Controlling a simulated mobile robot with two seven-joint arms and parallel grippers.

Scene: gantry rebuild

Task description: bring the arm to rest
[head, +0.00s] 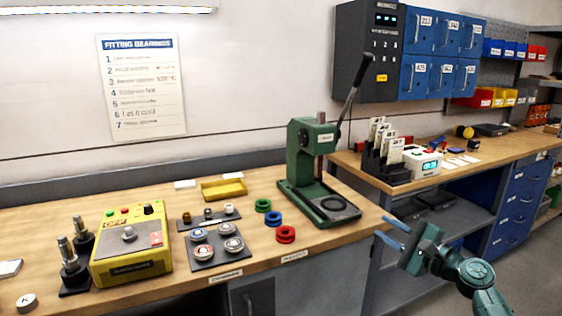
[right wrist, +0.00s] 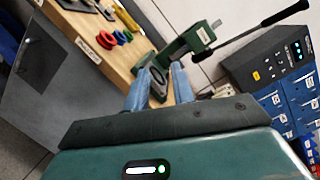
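My right gripper (head: 383,227) is at the right of the head view, in front of the workbench edge and to the right of the green press. Its two blue fingers point left towards the bench and stand apart, with nothing between them. The right wrist view also shows the fingers (right wrist: 158,85) spread, with the press base seen beyond the gap. The gripper touches nothing that I can see. My left gripper is in neither view.
The green arbor press (head: 305,168) stands on the wooden bench with its lever raised. Coloured rings (head: 274,219), a bearing tray (head: 217,246) and a yellow heater box (head: 130,245) lie to its left. Blue drawers (head: 518,208) stand at the right. Open floor lies around my right arm.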

